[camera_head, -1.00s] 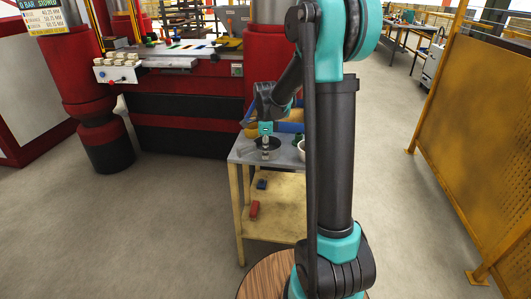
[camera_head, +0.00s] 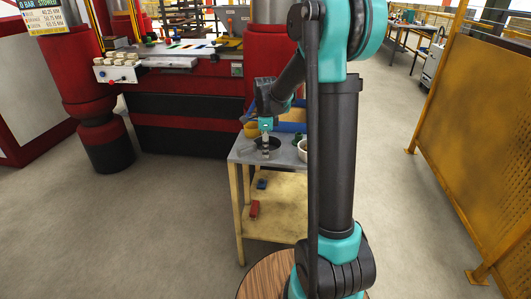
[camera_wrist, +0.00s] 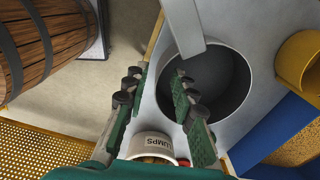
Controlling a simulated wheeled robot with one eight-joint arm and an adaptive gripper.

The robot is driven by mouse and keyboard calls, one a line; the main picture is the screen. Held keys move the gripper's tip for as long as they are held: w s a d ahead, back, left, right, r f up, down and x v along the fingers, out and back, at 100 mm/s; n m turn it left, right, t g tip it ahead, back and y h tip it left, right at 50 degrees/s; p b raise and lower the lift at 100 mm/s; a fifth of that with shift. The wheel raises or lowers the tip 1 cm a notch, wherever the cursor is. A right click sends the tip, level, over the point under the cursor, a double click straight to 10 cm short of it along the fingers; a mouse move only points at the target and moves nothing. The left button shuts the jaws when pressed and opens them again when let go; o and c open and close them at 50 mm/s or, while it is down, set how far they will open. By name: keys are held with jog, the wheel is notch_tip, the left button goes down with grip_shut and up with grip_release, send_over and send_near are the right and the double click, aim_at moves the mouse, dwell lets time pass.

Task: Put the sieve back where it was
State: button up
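A round grey vessel with a dark inside, which looks like the sieve (camera_wrist: 240,104), rests on the small table's grey top. It shows as a dark disc (camera_head: 273,146) in the head view. A pale flat bar, apparently its handle (camera_wrist: 183,26), reaches over its rim in the wrist view. My gripper (camera_wrist: 158,72) is above the table, its green-padded fingers apart with nothing visibly held between them. In the head view my gripper (camera_head: 266,130) is just above the bar and the disc. Whether it touches the bar is unclear.
A white tub marked "LUMPS" (camera_wrist: 152,146) stands beside the vessel. A yellow container (camera_wrist: 300,62) is on its other side. A red object (camera_head: 254,208) and a blue one (camera_head: 262,184) lie on the lower shelf. The red press (camera_head: 180,110) stands behind left.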

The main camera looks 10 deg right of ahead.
notch_tip(320, 180, up, 10)
jog(key=s+d+f+n+t, duration=0.2)
jog(key=s+d+f+n, duration=0.1)
jog(key=s+f+n, duration=0.4)
jog(key=s+d+f+n+t, duration=0.2)
jog(key=s+f+n, duration=0.5)
jog(key=s+n, duration=0.5)
jog(key=s+d, duration=0.1)
jog(key=s, duration=0.5)
jog(key=shift+s+f+n, duration=0.15)
jog(key=shift+f+n, duration=0.25)
